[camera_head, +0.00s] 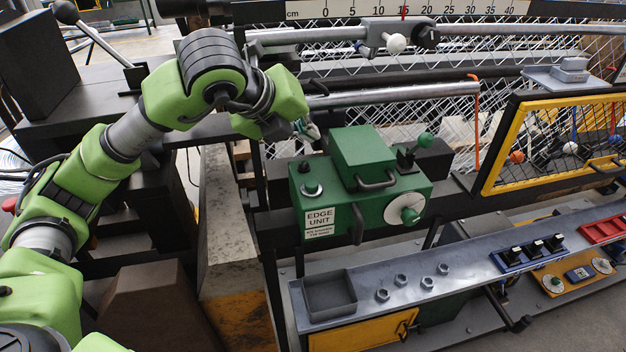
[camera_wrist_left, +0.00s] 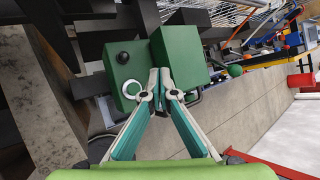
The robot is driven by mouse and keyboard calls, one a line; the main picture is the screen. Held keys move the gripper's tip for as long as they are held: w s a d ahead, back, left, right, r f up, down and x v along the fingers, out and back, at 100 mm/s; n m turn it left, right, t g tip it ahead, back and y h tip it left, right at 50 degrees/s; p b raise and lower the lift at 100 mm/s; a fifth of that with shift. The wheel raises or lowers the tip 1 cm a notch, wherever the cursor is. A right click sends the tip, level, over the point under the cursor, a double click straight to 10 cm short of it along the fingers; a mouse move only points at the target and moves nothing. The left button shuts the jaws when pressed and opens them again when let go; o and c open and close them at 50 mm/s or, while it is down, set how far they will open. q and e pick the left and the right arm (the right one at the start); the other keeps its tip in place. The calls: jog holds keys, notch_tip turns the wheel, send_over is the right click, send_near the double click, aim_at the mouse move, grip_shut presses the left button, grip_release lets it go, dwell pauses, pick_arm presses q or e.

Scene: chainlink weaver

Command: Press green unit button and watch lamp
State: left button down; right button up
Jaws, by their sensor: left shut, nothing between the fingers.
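The green unit (camera_head: 345,205), labelled EDGE UNIT, stands at the middle of the head view. Its top left has a round fitting with a pale ring (camera_head: 312,188) and a small dark knob (camera_head: 303,167) behind it. In the left wrist view the green unit (camera_wrist_left: 187,60) also shows the pale-ringed fitting (camera_wrist_left: 131,89) and the dark knob (camera_wrist_left: 122,57). I cannot tell which is button or lamp. My left gripper (camera_wrist_left: 160,72) is shut and empty, its tips over the unit in this view. In the head view it (camera_head: 311,130) is behind the unit's top left, partly hidden.
A metal rail (camera_head: 395,95) and wire mesh lie behind. A yellow-framed mesh guard (camera_head: 499,145) stands at right. A grey bench (camera_head: 450,262) with nuts and a tray runs in front.

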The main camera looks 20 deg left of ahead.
aim_at(309, 185)
pick_arm(q)
jog(key=shift+f, duration=0.1)
notch_tip(309, 185, down, 8)
jog(key=b, duration=0.4)
jog(key=shift+b, duration=0.35)
jog(key=shift+f+b, duration=0.35)
jog(key=shift+b, duration=0.1)
dwell(1.0)
jog(key=shift+f+b, duration=0.4)
jog(key=shift+b, duration=0.35)
jog(key=shift+s+f+b, duration=0.1)
jog(key=shift+f+b, duration=0.45)
jog(key=shift+b, duration=0.2)
dwell(0.4)
dwell(0.3)
jog(key=shift+d+r+p, duration=0.1)
jog(key=shift+r+p, duration=0.3)
jog(key=shift+r, duration=0.55)
